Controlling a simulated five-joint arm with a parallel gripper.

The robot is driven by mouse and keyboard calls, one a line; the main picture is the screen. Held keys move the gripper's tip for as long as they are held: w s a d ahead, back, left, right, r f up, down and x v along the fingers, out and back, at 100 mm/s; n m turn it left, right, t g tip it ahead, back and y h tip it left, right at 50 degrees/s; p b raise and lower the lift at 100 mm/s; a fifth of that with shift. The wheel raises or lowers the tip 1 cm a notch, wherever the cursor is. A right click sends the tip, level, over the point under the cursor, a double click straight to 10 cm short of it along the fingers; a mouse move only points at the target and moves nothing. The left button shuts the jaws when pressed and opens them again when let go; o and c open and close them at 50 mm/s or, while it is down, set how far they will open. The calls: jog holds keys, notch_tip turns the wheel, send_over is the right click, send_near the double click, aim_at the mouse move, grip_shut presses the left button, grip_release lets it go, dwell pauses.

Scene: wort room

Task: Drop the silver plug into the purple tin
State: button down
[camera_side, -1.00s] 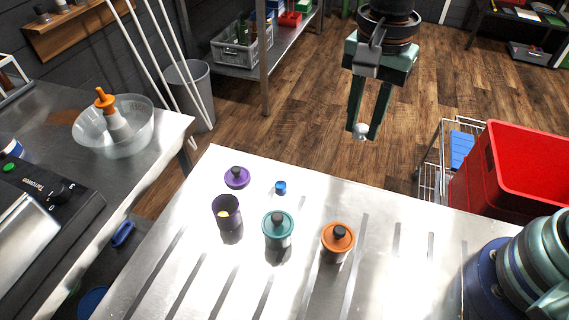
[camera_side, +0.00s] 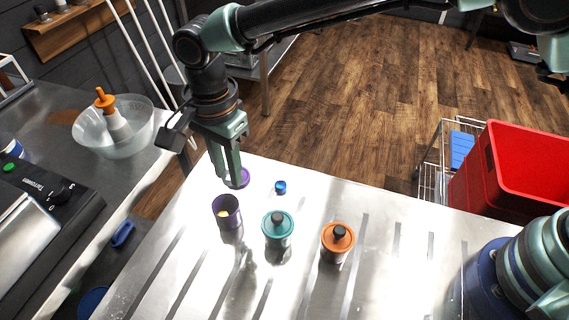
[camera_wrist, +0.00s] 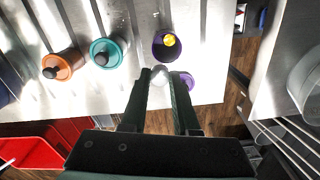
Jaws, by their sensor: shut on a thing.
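The purple tin (camera_side: 227,214) stands upright and open on the metal table, with something small and yellow (camera_wrist: 169,40) inside. It also shows in the wrist view (camera_wrist: 157,53). My gripper (camera_side: 230,182) points down over the table, just behind the tin in the side view. Its fingers are shut on the silver plug (camera_wrist: 160,72), which shows pale between the fingertips in the wrist view, beside the tin's rim. In the side view the plug is hard to make out. The purple lid (camera_side: 243,178) lies on the table behind my fingers, partly hidden.
A teal lidded tin (camera_side: 278,229) and an orange lidded tin (camera_side: 338,241) stand to the right of the purple tin. A small blue piece (camera_side: 280,187) lies behind them. A red crate (camera_side: 515,170) is at the right. The table's front is clear.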

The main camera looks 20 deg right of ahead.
aim_at(228, 175)
jog(key=shift+f, duration=3)
jog(key=c, duration=0.6)
grip_release()
jog(key=shift+r, duration=0.1)
notch_tip(228, 175, up, 12)
jog(key=shift+f, duration=0.1)
